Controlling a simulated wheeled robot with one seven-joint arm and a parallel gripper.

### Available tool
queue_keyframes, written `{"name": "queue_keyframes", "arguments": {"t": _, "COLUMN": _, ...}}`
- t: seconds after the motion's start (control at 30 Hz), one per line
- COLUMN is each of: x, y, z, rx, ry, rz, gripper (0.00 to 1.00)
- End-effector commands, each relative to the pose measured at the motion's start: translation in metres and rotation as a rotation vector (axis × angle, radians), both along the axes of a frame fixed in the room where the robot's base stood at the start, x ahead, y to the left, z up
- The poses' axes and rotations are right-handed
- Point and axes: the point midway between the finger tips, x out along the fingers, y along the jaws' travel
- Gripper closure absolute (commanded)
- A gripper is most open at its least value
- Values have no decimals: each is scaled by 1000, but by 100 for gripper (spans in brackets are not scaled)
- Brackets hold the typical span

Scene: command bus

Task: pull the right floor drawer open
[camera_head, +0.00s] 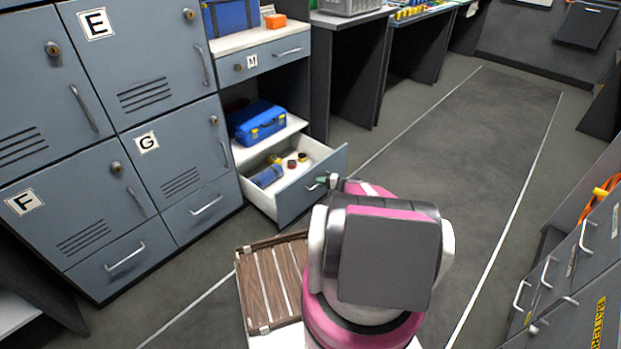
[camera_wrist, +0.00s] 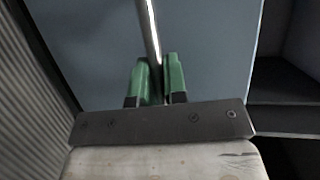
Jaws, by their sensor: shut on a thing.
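The right floor drawer (camera_head: 325,181) stands pulled out from the bottom of the grey-blue cabinet, with its white inside showing. A blue roll, small round items and a yellow item lie in it. My gripper (camera_head: 328,181) is at the drawer front, partly hidden by my arm. In the wrist view, my gripper's green fingers (camera_wrist: 157,82) are shut on the metal drawer handle (camera_wrist: 150,35), one on each side of the bar. The drawer front (camera_wrist: 205,38) fills the view behind it.
A blue case (camera_head: 257,123) sits on the shelf above the drawer. Shut lockers with low drawers (camera_head: 205,205) stand at left. A slatted brown panel (camera_head: 272,281) lies beside my arm. Handled drawers (camera_head: 548,272) are at right. The floor aisle (camera_head: 465,150) is clear.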

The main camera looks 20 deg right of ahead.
Motion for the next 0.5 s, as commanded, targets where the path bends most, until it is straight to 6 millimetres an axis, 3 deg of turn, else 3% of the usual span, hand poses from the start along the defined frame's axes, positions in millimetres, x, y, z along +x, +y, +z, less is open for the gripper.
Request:
{"name": "queue_keyframes", "arguments": {"t": 0.2, "x": -35, "y": -19, "z": 0, "rx": 0, "ry": 0, "rz": -5, "gripper": 100}}
{"name": "queue_keyframes", "arguments": {"t": 0.5, "x": -52, "y": -29, "z": 0, "rx": -1, "ry": 0, "rz": -3, "gripper": 100}}
